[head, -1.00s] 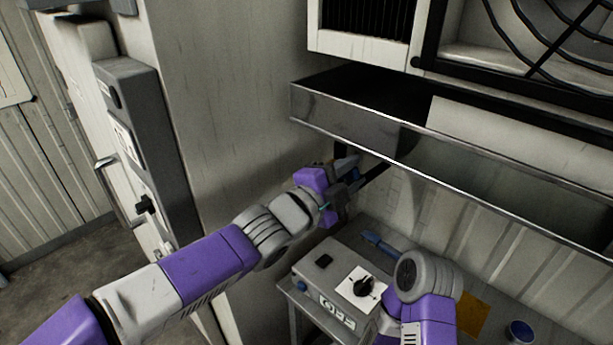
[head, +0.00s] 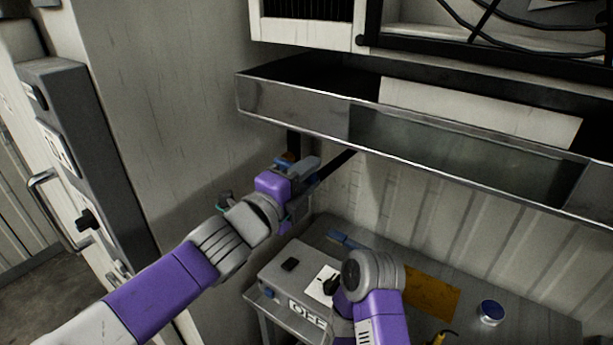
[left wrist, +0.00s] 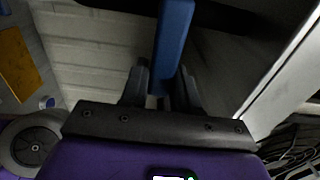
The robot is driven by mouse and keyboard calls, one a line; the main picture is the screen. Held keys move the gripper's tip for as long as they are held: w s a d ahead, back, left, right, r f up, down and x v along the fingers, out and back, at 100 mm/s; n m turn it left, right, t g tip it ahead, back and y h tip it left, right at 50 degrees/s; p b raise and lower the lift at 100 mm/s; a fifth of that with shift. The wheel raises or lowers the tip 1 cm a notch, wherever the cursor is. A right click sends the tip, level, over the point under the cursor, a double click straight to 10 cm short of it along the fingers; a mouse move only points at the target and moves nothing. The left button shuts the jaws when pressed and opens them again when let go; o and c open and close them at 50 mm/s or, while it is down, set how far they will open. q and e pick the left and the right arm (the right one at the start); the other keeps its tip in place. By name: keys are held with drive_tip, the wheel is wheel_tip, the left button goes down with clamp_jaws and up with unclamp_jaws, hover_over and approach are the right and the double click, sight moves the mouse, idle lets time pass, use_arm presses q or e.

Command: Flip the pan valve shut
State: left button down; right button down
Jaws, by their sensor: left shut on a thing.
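The pan is the long metal tray (head: 290,103) on the wall under the cabinet. My left gripper (head: 306,176) is under the pan, beside this pipe. In the left wrist view its fingers (left wrist: 162,90) are shut on a blue bar (left wrist: 174,40), which looks like the valve's lever. The valve body is mostly hidden behind the gripper, so I cannot tell the lever's exact angle. My right gripper is out of view; only its forearm shows.
A bench (head: 555,325) below holds a grey box with an OFF label (head: 305,312), a blue tool (head: 345,240), a yellow sheet (head: 432,293) and a blue-topped tin (head: 491,312). A grey panel with a handle (head: 55,205) is at left. The pan's edge is just above my left gripper.

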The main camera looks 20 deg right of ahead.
use_arm(q)
drive_tip(key=c, duration=1.2)
unclamp_jaws()
drive_tip(key=p+v, duration=0.1)
drive_tip(key=v, duration=0.6)
drive_tip(key=shift+s+a, duration=0.15)
drive_tip(key=shift+a, duration=0.1)
